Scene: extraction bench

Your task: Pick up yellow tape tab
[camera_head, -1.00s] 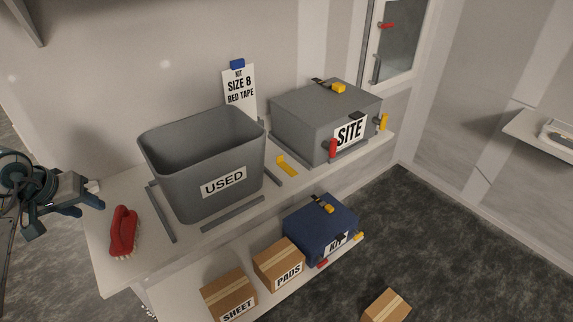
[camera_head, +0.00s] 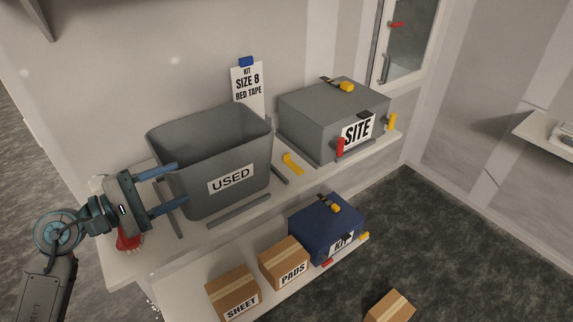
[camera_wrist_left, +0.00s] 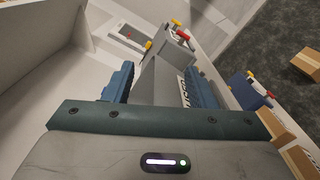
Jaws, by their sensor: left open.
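A small yellow tab (camera_head: 293,163) lies on the bench top between the grey USED bin (camera_head: 232,181) and the grey SITE box (camera_head: 309,126). My left gripper (camera_head: 182,185) is open, its two fingers pointing right at the left side of the bin, well apart from the tab. In the left wrist view, the open fingers (camera_wrist_left: 160,88) have the bin's grey wall between them. Small yellow pieces show beyond it, and I cannot tell which is the tab. My right gripper is not in view.
Other yellow pieces sit on the SITE box's lid (camera_head: 346,86) and right side (camera_head: 392,122). A red brush (camera_head: 128,240) is partly hidden under my left gripper. Grey rails edge the bin. Below stand cardboard boxes (camera_head: 284,262) and a blue KIT box (camera_head: 327,225).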

